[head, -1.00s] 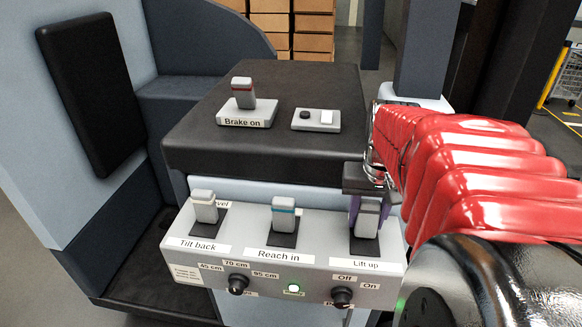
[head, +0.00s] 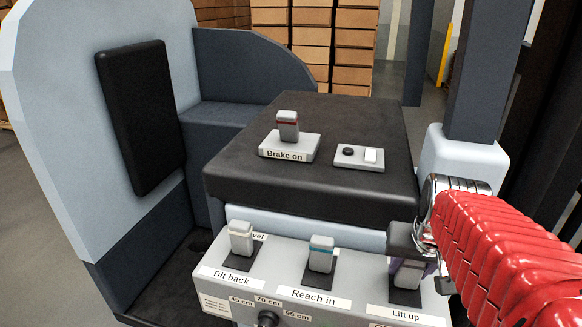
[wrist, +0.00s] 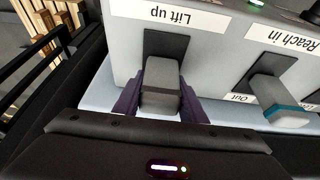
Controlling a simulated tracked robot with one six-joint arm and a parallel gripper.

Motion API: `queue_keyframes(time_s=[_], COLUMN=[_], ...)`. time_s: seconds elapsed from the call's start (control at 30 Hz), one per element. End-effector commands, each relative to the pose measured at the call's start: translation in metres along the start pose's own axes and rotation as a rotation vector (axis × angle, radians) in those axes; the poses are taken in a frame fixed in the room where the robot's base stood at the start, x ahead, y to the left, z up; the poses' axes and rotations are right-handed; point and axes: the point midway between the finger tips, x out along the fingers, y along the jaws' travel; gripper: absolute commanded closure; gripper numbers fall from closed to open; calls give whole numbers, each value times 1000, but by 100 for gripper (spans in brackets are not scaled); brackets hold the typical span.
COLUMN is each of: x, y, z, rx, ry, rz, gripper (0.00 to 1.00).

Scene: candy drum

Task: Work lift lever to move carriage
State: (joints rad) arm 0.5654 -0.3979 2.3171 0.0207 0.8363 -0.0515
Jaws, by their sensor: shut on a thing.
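The lift lever (head: 406,275) is a grey handle with a dark band, behind the "Lift up" label (head: 405,312) at the right end of the grey control panel (head: 268,270). My gripper (head: 412,264) is at it, at the end of my red-sleeved arm. In the wrist view my gripper's purple fingers (wrist: 160,100) stand on both sides of the lever (wrist: 161,82), shut on it. The gripper body hides part of the lever in the head view. The carriage cannot be made out.
The tilt lever (head: 240,238) and the blue-banded reach lever (head: 321,253) stand to the left on the same panel. A brake switch (head: 288,126) marked "Brake on" and a small button block (head: 359,157) sit on the black console top (head: 330,115). A light-blue post base (head: 463,163) stands close behind my arm.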

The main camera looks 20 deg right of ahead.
Motion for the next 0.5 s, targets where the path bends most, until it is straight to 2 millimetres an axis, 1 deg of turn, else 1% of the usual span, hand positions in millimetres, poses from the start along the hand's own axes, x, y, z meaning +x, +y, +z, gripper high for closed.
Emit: queue_keyframes(time_s=[0.2,0.23,0.4,0.5], x=[1,1,1,0], y=[-2,-2,-2,-2], z=[2,2,1,1], rx=[2,2,0,-1], ry=[-6,-6,-4,-4], rz=[-5,-5,-3,-2], gripper=[100,61,49,44])
